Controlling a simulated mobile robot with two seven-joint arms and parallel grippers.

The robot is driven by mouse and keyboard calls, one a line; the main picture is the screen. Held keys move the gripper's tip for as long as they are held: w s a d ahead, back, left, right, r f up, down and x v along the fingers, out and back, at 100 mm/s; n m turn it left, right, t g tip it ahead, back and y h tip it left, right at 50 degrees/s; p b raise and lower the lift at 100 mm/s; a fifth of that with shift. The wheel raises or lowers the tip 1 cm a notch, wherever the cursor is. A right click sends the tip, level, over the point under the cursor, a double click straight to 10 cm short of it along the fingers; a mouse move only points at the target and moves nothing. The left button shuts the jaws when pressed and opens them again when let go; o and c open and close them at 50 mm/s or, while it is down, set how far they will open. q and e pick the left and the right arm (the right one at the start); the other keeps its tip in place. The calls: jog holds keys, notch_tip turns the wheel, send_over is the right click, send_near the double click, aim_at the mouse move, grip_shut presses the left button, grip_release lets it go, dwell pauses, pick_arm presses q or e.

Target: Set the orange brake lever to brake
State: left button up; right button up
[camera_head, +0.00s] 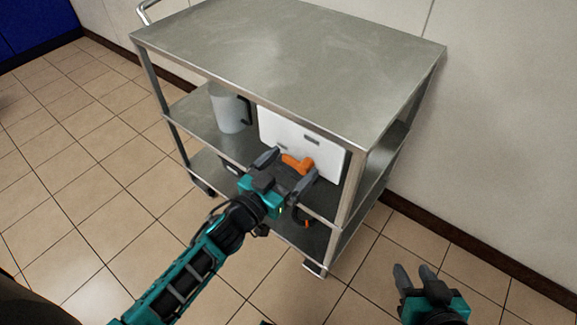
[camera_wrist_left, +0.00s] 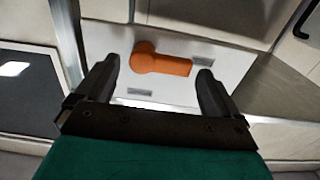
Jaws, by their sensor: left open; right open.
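The orange brake lever (camera_head: 297,164) sits on the front of a white panel (camera_head: 277,128) in the cart's middle level. In the left wrist view the lever (camera_wrist_left: 162,63) has a round end at left and an arm pointing right. My left gripper (camera_head: 290,168) is open in front of the panel. In the wrist view its fingers (camera_wrist_left: 158,70) stand to either side of the lever, apart from it; the depth gap is hard to tell. My right gripper (camera_head: 413,271) is open and empty at the lower right, away from the cart.
The steel cart (camera_head: 290,55) has a bare top whose front edge overhangs the panel. A white jug with a dark handle (camera_head: 228,108) stands left of the panel on the middle shelf. A cart post (camera_head: 352,190) stands close to the right. The tiled floor in front is clear.

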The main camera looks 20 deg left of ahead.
pick_arm(q)
jog(key=c, duration=1)
jog(key=shift+c, duration=0.2)
pick_arm(e)
jog(key=shift+s+f, duration=0.25)
jog(key=shift+f, duration=0.1)
